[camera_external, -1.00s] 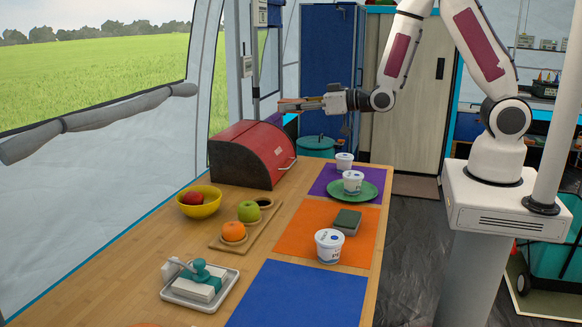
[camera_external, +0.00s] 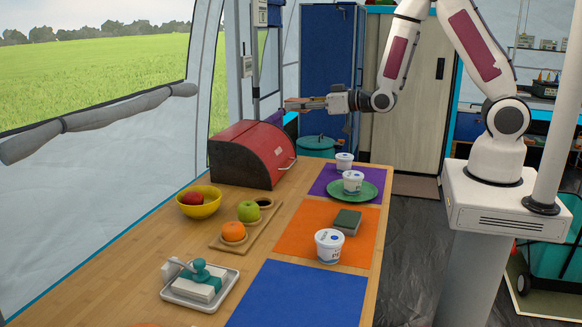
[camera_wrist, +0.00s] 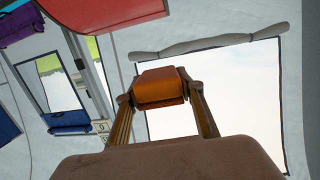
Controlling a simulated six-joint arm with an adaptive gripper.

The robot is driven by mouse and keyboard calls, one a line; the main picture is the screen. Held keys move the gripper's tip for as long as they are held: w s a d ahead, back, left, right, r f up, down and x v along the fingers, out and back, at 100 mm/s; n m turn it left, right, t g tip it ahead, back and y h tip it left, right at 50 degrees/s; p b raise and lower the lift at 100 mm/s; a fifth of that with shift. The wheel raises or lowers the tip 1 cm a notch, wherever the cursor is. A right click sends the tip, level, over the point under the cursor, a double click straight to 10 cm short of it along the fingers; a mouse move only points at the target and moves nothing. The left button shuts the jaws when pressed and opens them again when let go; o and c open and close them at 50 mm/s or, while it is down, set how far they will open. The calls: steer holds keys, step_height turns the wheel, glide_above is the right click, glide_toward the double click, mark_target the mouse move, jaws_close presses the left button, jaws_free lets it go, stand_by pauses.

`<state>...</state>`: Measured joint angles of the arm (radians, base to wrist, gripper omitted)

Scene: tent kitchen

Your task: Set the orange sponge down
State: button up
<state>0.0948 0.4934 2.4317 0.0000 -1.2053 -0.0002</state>
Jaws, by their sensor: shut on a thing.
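My gripper (camera_external: 297,105) is above and beyond the red bread box (camera_external: 254,152) in the external view, pointing left. In the wrist view my gripper (camera_wrist: 160,92) is shut on the orange sponge (camera_wrist: 161,86), which sits between the two fingertips. The sponge is held in the air, clear of the table. In the external view the sponge is too small to make out well at the fingertips.
The wooden table (camera_external: 130,262) holds a yellow bowl (camera_external: 200,207), a fruit board, a white tray, and purple, orange and blue mats (camera_external: 297,296). Bare wood shows at the left front.

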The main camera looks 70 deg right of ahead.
steer(key=s+d+f+m+g+h, duration=0.1)
steer(key=s+d+f+m+h, duration=0.2)
steer(key=d, duration=0.6)
steer(key=s+d+f+h, duration=0.2)
steer(key=d+f, duration=0.2)
steer(key=d, duration=0.5)
steer(key=s+d+f, duration=0.5)
steer(key=s, duration=0.2)
steer(key=s+d+f+m+g+h, duration=0.1)
steer(key=s+d+f, duration=0.4)
steer(key=s, duration=0.2)
steer(key=s+d+f+m, duration=0.1)
steer(key=s+d+f, duration=0.4)
steer(key=s, duration=0.2)
steer(key=shift+s+d+h, duration=0.15)
steer(key=shift+d+h, duration=0.15)
steer(key=shift+d, duration=0.05)
steer(key=s+a+f, duration=0.2)
steer(key=s+f, duration=0.1)
steer(key=s, duration=0.4)
steer(key=a+r+n+t+y, duration=0.1)
steer(key=a+r+n+y, duration=0.4)
steer(key=a+y, duration=0.3)
steer(key=a+n, duration=0.1)
steer(key=a, duration=0.2)
steer(key=shift+a+t, duration=0.2)
steer(key=shift+t, duration=0.2)
steer(key=shift+w+f, duration=0.15)
steer(key=shift+w, duration=0.05)
